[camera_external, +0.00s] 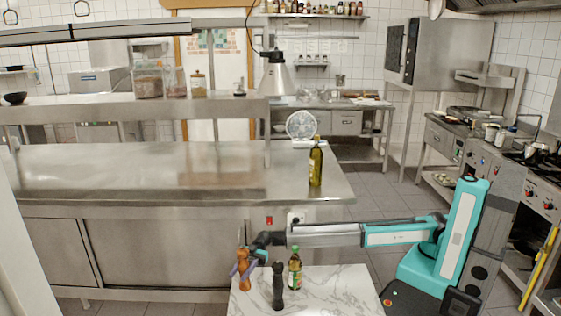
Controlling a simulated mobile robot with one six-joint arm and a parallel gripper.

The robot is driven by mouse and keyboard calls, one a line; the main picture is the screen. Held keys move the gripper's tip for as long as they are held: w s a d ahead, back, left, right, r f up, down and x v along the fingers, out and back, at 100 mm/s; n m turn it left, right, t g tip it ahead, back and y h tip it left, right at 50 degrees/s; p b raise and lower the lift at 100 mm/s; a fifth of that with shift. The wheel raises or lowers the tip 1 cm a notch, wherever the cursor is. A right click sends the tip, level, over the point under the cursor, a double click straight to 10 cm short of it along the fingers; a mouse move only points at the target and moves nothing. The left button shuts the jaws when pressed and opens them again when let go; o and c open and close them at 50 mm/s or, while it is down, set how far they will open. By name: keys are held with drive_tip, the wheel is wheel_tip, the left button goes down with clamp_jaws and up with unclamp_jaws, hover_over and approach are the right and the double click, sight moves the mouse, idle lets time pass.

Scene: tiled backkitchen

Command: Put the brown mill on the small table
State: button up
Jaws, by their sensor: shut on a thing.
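The brown mill (243,271) stands upright at the left edge of the small table (335,289), which has a white marble-like top. My gripper (243,262) is shut on the brown mill, reaching it from the right and behind at about its middle. Whether the mill's foot touches the tabletop cannot be told from this view. My arm stretches low over the back of the table from the right.
A steel counter (120,170) with an oil bottle (316,163) lies behind. The table's right part is clear.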

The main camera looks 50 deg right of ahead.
sight(243, 289)
wheel_tip(243, 289, down, 6)
idle(0.5)
drive_tip(key=shift+f, duration=0.2)
drive_tip(key=shift+f, duration=1.75)
drive_tip(key=shift+f+b, duration=0.15)
drive_tip(key=shift+b, duration=0.3)
drive_tip(key=o, duration=1.2)
drive_tip(key=shift+o, duration=0.2)
drive_tip(key=shift+w+d, duration=0.1)
drive_tip(key=shift+d, duration=0.05)
drive_tip(key=v, duration=1.1)
drive_tip(key=shift+d, duration=0.4)
